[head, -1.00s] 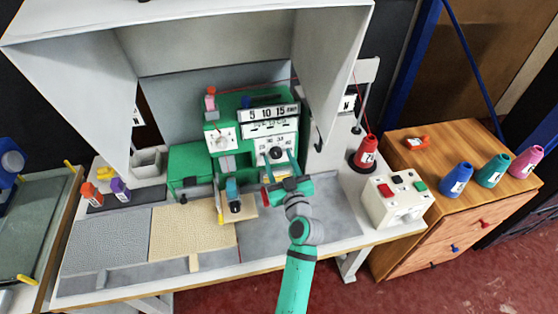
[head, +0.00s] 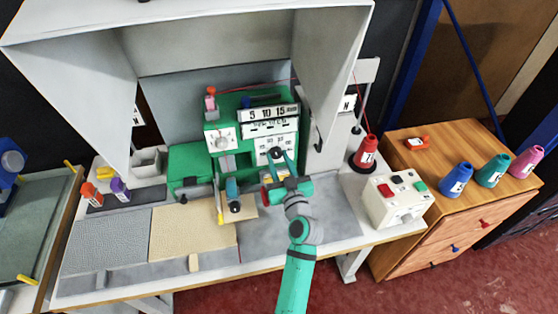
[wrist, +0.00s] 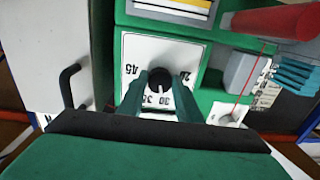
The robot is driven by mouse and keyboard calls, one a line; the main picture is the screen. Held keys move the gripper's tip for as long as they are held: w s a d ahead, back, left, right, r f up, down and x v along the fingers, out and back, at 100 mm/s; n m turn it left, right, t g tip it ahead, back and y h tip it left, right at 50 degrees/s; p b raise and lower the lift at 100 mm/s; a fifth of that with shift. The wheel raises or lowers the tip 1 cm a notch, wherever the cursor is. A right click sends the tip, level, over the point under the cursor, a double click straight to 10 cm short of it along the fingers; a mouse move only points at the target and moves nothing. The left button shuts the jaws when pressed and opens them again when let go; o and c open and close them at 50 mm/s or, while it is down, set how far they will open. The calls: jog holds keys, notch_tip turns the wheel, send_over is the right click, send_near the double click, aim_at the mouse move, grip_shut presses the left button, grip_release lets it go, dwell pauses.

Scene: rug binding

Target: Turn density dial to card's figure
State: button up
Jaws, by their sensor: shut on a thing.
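The density dial is a black knob (wrist: 160,78) on a white plate (wrist: 190,55) marked with numbers. In the wrist view 45 is at the left, 35 and 30 are below, and another figure at the right is partly covered. The knob's white mark points down, near 30. My gripper (wrist: 160,86) is shut on the knob, one green finger at each side. In the head view my gripper (head: 278,158) reaches the white face of the green machine (head: 222,115). A card (head: 348,103) shows on the right wall, but its figure is not readable.
A red thread cone (head: 366,153) and a button box (head: 396,200) stand to the right. Blue, teal and pink cones are on the wooden cabinet (head: 400,165). Grey and beige rug pieces (head: 193,232) lie on the table. A black handle (wrist: 68,85) is left of the dial.

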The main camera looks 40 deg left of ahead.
jog(key=m, duration=0.7)
jog(key=shift+s, duration=0.1)
jog(key=m, duration=0.4)
jog(key=shift+a+t, duration=0.1)
jog(key=shift+t, duration=0.2)
jog(key=shift+s+m, duration=0.1)
jog(key=shift+m, duration=1.8)
jog(key=o, duration=1)
jog(key=shift+o, duration=0.2)
jog(key=v, duration=1.1)
